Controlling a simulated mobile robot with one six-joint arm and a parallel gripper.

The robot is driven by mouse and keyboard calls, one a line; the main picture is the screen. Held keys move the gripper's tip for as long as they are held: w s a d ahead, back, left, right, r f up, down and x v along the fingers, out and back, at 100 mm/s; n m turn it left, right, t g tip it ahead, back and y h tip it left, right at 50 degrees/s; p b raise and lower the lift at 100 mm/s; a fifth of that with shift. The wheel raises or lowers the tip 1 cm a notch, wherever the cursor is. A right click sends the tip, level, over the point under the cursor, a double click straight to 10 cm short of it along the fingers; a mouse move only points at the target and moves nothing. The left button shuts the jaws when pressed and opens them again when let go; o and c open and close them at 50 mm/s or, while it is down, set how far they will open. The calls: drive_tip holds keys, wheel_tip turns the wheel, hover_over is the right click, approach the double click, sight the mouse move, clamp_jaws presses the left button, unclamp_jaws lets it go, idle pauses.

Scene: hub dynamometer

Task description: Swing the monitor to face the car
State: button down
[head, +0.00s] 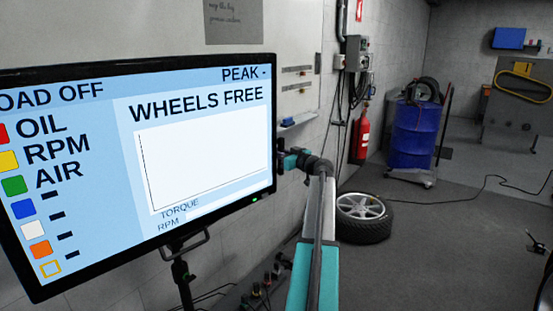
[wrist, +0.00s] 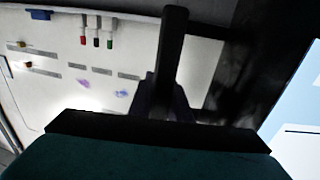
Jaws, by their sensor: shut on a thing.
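The monitor (head: 200,150) fills the left of the head view. Its lit screen reads "WHEELS FREE" and is turned toward my camera, angled somewhat to the right. It stands on a dark stand (head: 181,275), with a grey handle (head: 186,246) under its lower edge. My gripper (head: 281,160) is at the monitor's right edge and shut on the monitor; its fingertips are partly hidden there. In the wrist view, a strip of the lit screen (wrist: 300,120) shows at the right, beside the dark fingers. The exact contact is too dark to see.
A wheel (head: 364,218) lies on the floor right of my arm. A whiteboard (wrist: 60,75) with markers is behind. A cable crosses the floor at right, which is otherwise mostly open.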

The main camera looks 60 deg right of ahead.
drive_tip(key=w+d+n+y+b, duration=0.1)
drive_tip(key=w+n+y+b, duration=0.1)
drive_tip(key=w, duration=0.6)
drive_tip(key=y+b, duration=0.1)
drive_tip(key=b, duration=0.1)
drive_tip(key=shift+b, duration=0.4)
drive_tip(key=c, duration=1.6)
unclamp_jaws()
drive_tip(key=shift+c, duration=0.2)
drive_tip(key=shift+d, duration=0.1)
drive_tip(key=shift+s, duration=0.1)
